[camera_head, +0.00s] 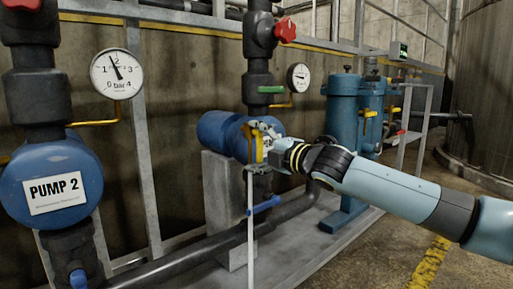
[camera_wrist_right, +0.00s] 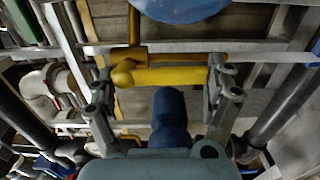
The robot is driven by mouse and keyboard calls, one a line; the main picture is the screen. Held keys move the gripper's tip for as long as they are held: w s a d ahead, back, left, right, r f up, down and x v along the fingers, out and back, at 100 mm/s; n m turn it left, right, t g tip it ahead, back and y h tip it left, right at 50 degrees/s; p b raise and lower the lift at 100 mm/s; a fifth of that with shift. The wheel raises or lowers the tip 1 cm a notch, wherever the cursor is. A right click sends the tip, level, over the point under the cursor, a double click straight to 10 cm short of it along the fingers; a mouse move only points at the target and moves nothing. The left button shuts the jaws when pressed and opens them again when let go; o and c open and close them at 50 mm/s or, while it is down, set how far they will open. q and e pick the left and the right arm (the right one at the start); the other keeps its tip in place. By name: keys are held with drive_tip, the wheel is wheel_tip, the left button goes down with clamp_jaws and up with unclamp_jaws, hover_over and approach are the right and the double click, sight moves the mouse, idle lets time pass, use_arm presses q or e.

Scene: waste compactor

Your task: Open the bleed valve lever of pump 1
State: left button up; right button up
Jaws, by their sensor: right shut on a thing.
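The blue pump (camera_head: 218,132) in the middle of the head view is partly covered by my right gripper (camera_head: 263,143), and its label is mostly hidden. My right gripper is in front of the pump, shut on a yellow lever (camera_head: 258,152). In the right wrist view the yellow lever (camera_wrist_right: 165,76) lies crosswise between the two fingers of the gripper (camera_wrist_right: 162,88). A blue rounded part (camera_wrist_right: 170,112) stands just below the lever there. My left gripper is not in view.
A blue lever (camera_head: 263,205) and a thin white pipe (camera_head: 250,235) are below my gripper. A blue tank (camera_head: 344,125) stands behind my right arm. Open floor lies at the lower right.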

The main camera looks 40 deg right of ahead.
drive_tip(key=shift+f, duration=0.2)
drive_tip(key=o, duration=1.5)
drive_tip(key=shift+r, duration=0.1)
drive_tip(key=shift+s+d, duration=0.2)
drive_tip(key=shift+s, duration=1.4)
drive_tip(key=shift+s+d, duration=0.15)
drive_tip(key=shift+s, duration=2)
